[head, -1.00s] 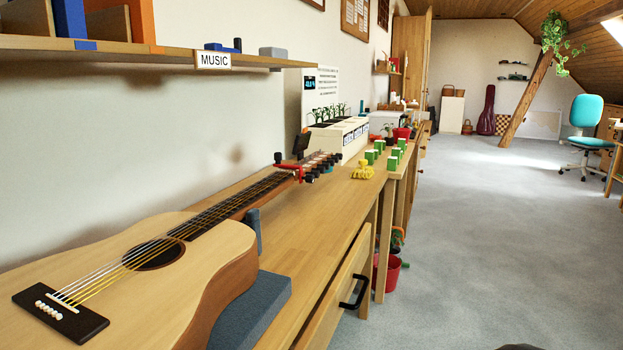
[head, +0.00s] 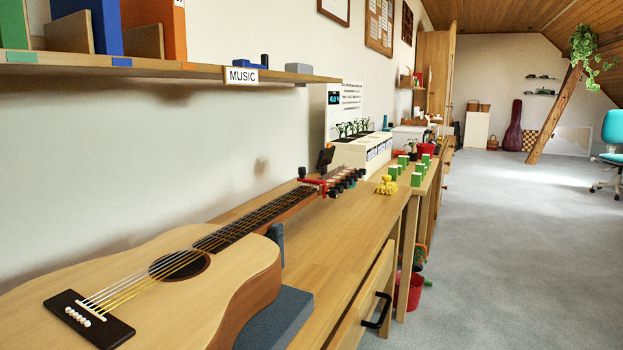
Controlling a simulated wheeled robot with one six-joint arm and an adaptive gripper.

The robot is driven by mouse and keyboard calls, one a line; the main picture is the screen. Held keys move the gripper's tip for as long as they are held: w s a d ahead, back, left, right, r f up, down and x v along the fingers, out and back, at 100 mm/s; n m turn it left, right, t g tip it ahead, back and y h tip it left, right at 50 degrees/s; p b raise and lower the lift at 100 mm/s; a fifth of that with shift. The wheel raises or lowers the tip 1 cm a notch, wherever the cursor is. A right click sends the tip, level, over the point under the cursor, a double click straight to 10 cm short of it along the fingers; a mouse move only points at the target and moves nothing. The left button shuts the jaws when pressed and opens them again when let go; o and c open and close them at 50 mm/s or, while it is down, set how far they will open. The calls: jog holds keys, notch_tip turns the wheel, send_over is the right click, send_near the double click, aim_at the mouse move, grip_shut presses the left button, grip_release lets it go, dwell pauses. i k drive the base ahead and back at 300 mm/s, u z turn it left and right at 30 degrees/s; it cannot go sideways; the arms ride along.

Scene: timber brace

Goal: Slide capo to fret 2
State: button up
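An acoustic guitar (head: 215,311) lies face up on the wooden bench at the lower left. Its dark neck (head: 262,220) points away toward the back, and the headstock with its tuning pegs (head: 345,178) is at the far end. A red capo (head: 314,183) sits across the far end of the neck near the headstock. I cannot tell which fret it is at from here. A small dark device (head: 325,158) stands up beside the headstock. My gripper is not in view.
A grey block (head: 278,322) and a dark upright support (head: 276,240) are by the guitar's body and neck. A shelf labelled MUSIC (head: 241,76) overhangs the bench. A drawer handle (head: 379,309) juts out. The floor at right is clear.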

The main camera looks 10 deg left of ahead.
aim_at(302, 170)
jog(key=k, duration=0.55)
jog(key=z, duration=0.6)
jog(key=i, duration=1.25)
jog(key=u, duration=0.55)
